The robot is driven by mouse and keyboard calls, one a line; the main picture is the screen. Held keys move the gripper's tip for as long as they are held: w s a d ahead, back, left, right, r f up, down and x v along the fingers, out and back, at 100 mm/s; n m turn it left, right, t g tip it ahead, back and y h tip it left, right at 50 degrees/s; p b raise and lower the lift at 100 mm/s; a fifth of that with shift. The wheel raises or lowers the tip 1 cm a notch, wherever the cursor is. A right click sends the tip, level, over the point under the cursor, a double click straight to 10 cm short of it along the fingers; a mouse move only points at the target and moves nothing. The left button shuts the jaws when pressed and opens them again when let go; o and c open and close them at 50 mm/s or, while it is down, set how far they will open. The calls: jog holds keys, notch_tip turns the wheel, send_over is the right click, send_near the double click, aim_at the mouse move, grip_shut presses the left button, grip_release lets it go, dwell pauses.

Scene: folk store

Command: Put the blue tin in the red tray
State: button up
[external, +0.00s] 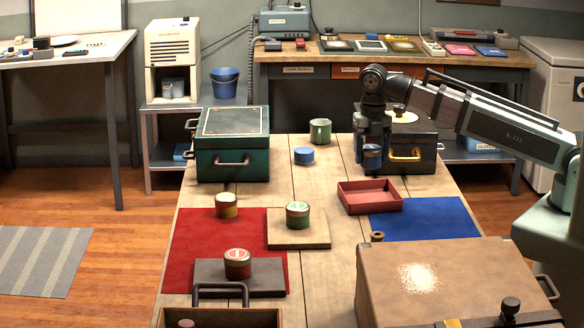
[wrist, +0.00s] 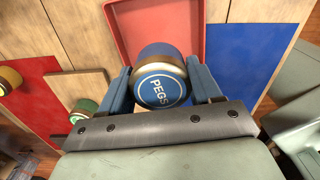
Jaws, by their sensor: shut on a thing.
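The blue tin (wrist: 160,88), with a "PEGS" label and a metal-coloured rim, is between the two fingers of my gripper (wrist: 162,80) in the wrist view. My gripper is shut on it. In the external view my gripper (external: 372,150) points down and the blue tin (external: 372,160) shows at its fingertips, partly covered by them. The red tray (external: 375,207) lies on the table below and in front of the tin. In the wrist view the tray (wrist: 152,17) is beyond the tin, which hides part of it. The tray looks empty where it shows.
A black box with a yellow handle (external: 405,153) stands close behind my gripper. A green box (external: 233,158), a green mug (external: 320,130) and a small blue round thing (external: 304,155) are further left. Several tins stand front left. A large brown case (external: 450,280) stands front right.

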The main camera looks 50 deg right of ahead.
aim_at(369, 201)
jog(key=shift+n, duration=0.6)
jog(key=shift+f, duration=5)
jog(key=shift+f, duration=0.1)
jog(key=o, duration=1.1)
notch_tip(369, 201, up, 12)
jog(key=shift+r, duration=0.15)
